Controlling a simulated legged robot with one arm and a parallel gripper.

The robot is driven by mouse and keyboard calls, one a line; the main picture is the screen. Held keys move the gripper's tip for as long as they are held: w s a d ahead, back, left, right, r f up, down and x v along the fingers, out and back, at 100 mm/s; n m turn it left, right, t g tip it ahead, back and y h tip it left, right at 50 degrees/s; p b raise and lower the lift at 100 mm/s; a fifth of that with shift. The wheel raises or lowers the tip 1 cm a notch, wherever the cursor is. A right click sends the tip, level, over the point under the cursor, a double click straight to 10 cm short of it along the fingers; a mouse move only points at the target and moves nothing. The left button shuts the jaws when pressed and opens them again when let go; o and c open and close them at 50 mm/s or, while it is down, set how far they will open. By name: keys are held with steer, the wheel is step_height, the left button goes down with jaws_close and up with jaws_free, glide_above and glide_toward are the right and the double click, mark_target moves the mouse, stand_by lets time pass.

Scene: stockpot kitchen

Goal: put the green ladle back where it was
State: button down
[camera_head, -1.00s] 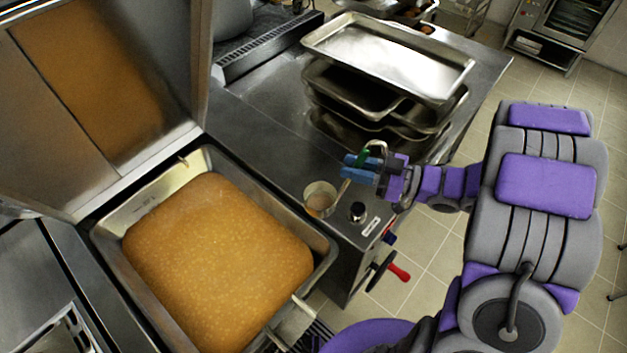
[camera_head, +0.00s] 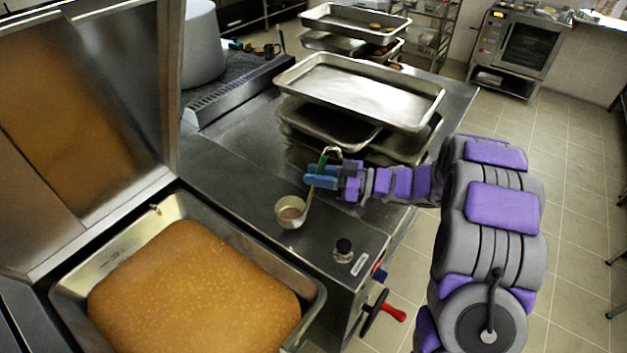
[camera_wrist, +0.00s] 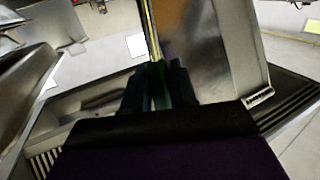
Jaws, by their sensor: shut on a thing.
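The ladle has a green handle (camera_head: 323,160) with a hooked metal end on top and a metal bowl (camera_head: 291,211) hanging below. My gripper (camera_head: 318,181), with blue fingertips, is shut on the green handle. The bowl is over the steel counter, left of and beyond the black knob; its inside looks brownish, and I cannot tell whether it holds liquid. In the wrist view the dark fingers (camera_wrist: 160,88) close around the green handle, and the bowl is hidden.
A pan of orange-brown food (camera_head: 195,290) is at the lower left beneath a raised steel lid (camera_head: 75,130). Stacked trays (camera_head: 360,90) stand just beyond my gripper. A black knob (camera_head: 343,247) and a red-handled crank (camera_head: 392,312) are at the near corner. A grey pot (camera_head: 200,45) is behind.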

steer(key=w+f, duration=0.1)
steer(key=w+f+b, duration=0.1)
steer(key=f, duration=0.1)
steer(key=shift+w+a+f+b, duration=0.25)
steer(key=shift+w+f+b, duration=0.05)
steer(key=shift+w+b, duration=0.1)
steer(key=c, duration=0.9)
jaws_free()
steer(key=shift+f, duration=0.1)
steer(key=shift+d, duration=0.1)
steer(key=p+v, duration=0.3)
steer(key=v, duration=0.9)
